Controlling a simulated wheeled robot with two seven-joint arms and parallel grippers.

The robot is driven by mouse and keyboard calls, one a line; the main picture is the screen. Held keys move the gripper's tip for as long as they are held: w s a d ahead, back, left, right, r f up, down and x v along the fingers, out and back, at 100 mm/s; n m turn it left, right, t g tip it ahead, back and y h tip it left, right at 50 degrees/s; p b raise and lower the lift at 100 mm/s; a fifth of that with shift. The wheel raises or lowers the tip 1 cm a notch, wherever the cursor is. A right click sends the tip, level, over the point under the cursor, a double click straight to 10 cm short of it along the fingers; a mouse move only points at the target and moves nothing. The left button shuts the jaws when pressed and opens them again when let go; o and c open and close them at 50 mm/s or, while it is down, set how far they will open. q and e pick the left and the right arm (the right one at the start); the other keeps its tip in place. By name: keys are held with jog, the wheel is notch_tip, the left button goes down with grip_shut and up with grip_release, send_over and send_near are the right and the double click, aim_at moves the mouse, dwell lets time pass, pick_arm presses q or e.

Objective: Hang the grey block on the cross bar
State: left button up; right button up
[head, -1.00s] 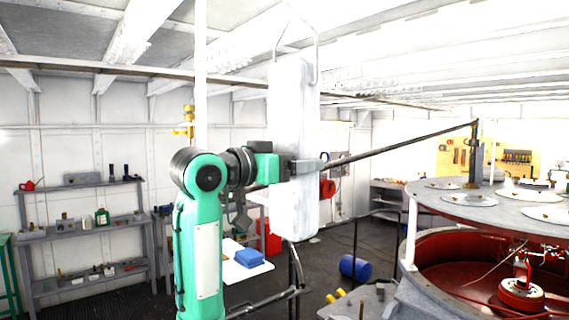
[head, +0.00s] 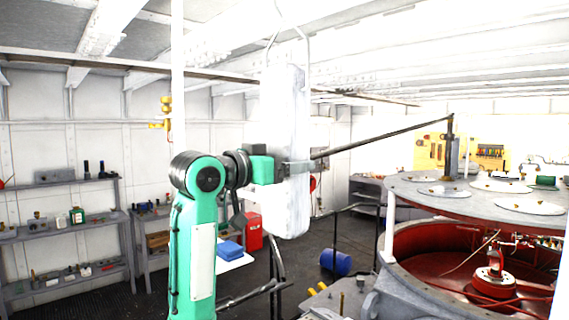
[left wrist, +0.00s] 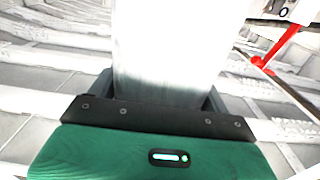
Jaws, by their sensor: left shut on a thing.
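The grey block (head: 287,105) looks pale, almost white, and hangs tall and nearly upright in the middle of the head view. A thin wire loop (head: 306,45) rises from its top; the loop's upper end is washed out against the bright ceiling. My left gripper (head: 293,168) is shut on the block at its lower half. The left wrist view shows the block (left wrist: 165,50) between the jaws. A long dark horizontal bar (head: 150,67), likely the cross bar, runs below the ceiling and passes behind the block; I see no contact between loop and bar. My right gripper is out of view.
A thin sloping rod (head: 385,137) runs from near the block to a post (head: 450,145) on a round grey machine (head: 415,190). Shelves (head: 65,228) line the left wall. A blue drum (head: 336,262) lies on the dark floor. Ceiling beams are close above the block.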

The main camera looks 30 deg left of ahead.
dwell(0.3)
pick_arm(q)
jog(key=o, duration=1.5)
jog(key=shift+s, duration=0.1)
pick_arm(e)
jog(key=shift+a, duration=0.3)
pick_arm(q)
jog(key=shift+f, duration=0.1)
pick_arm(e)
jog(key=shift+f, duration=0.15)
